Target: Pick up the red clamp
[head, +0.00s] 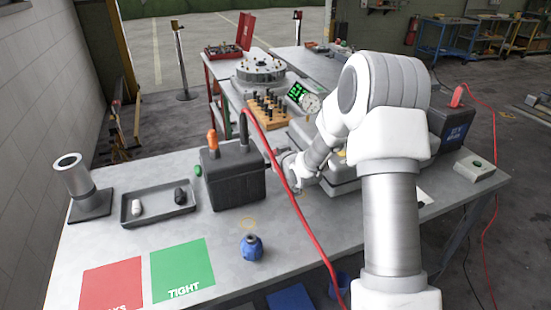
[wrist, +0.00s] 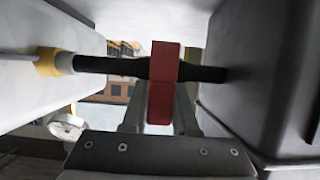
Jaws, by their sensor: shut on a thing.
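The red clamp (wrist: 163,75) is a red block in the middle of the wrist view, with black rod-like parts reaching out to both sides. My gripper (wrist: 160,112) is shut on it, with a finger on each side of its lower part. In the head view my gripper (head: 284,160) is beside the dark box (head: 232,178), partly behind a red cable (head: 283,175). I cannot make out the held clamp there.
A dark wall (wrist: 262,75) is close at right in the wrist view, and a pale body (wrist: 45,90) is at left. The bench also holds a tray (head: 160,213), a metal cylinder (head: 75,176) and a blue bottle (head: 252,248). The bench front has free room.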

